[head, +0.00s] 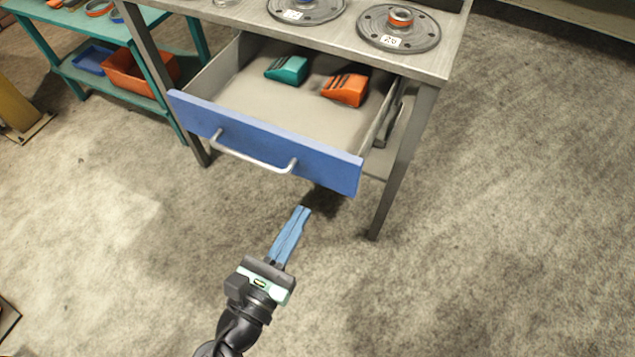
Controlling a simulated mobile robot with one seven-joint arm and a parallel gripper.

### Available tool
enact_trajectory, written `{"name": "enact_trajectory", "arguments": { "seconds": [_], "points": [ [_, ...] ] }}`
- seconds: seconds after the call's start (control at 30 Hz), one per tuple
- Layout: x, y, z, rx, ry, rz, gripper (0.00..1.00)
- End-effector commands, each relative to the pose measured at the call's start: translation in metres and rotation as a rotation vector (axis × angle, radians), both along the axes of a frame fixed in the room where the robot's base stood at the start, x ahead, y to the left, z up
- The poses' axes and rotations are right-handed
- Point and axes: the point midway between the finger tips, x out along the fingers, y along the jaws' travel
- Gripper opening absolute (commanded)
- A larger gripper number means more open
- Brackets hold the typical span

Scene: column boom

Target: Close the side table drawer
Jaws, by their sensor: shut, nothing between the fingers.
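The side table (425,68) stands at the top middle of the head view, with a grey top and grey legs. Its drawer (270,143) is pulled out, with a blue front and a silver bar handle (252,160). A teal block (287,69) and an orange block (346,89) lie inside the drawer. My gripper (304,209) is below the drawer front in the picture, its blue fingers shut and empty, pointing up toward the drawer. It appears apart from the drawer front and handle; the exact gap cannot be told.
Two round grey discs (399,40) with number labels sit on the tabletop. A teal shelf unit (150,101) with an orange bin (135,76) and a blue bin (91,60) stands at left. A yellow post (14,108) is at far left. Grey floor around my arm is clear.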

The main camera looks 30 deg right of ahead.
Motion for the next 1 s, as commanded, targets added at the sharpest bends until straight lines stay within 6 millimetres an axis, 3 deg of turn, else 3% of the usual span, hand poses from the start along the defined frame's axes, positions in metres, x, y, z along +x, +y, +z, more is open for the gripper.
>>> {"name": "enact_trajectory", "arguments": {
  "seconds": [0.2, 0.4, 1.0],
  "points": [
    [0.028, -0.037, -0.001, 0.0, -0.003, -0.003, 0.0],
    [0.043, -0.055, 0.0, 0.001, -0.002, -0.001, 0.0],
    [0.049, -0.063, 0.001, 0.002, -0.002, 0.0, 0.0]
  ]
}}
